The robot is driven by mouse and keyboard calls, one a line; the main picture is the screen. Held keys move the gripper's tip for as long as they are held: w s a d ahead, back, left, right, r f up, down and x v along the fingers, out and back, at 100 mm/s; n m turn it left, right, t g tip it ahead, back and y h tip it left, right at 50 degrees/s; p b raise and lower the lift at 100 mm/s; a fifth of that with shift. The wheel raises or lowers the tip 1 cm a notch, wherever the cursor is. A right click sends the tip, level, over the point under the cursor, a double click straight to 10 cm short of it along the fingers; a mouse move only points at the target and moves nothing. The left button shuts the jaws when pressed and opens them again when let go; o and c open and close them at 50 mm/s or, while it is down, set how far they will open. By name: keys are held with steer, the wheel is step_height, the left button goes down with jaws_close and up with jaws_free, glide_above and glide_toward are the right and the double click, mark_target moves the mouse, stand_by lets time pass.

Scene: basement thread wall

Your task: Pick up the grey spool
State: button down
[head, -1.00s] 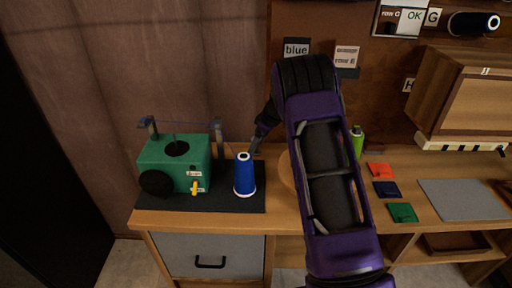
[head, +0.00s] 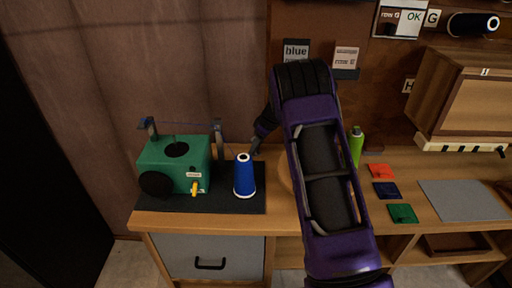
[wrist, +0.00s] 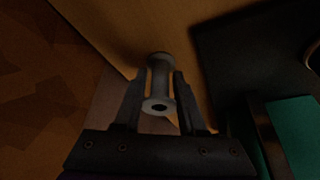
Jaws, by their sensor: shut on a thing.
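The grey spool (wrist: 158,85) is a small flanged spool with a hole in its end. In the wrist view it stands between the two fingers of my gripper (wrist: 158,74), which are shut on it. In the head view my gripper (head: 256,147) is behind and just right of the blue thread cone, partly hidden by my arm. I cannot make out the grey spool in the head view.
A blue thread cone (head: 244,178) stands on a dark mat (head: 228,204) beside a green machine (head: 172,163) with a yellow lever. Right of my arm are a green bottle (head: 356,146), coloured squares (head: 386,189) and a grey mat (head: 462,199).

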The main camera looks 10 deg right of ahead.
steer(key=shift+r, duration=0.15)
steer(key=shift+a+r, duration=0.1)
steer(key=shift+r, duration=0.45)
steer(key=a, duration=0.1)
steer(key=s+a, duration=0.2)
steer(key=shift+a+r, duration=0.15)
steer(key=shift+a, duration=0.15)
step_height(320, 180, up, 13)
steer(key=p, duration=0.1)
steer(key=shift+r+p, duration=0.15)
steer(key=shift+p, duration=0.2)
steer(key=shift+w+d+r, duration=0.1)
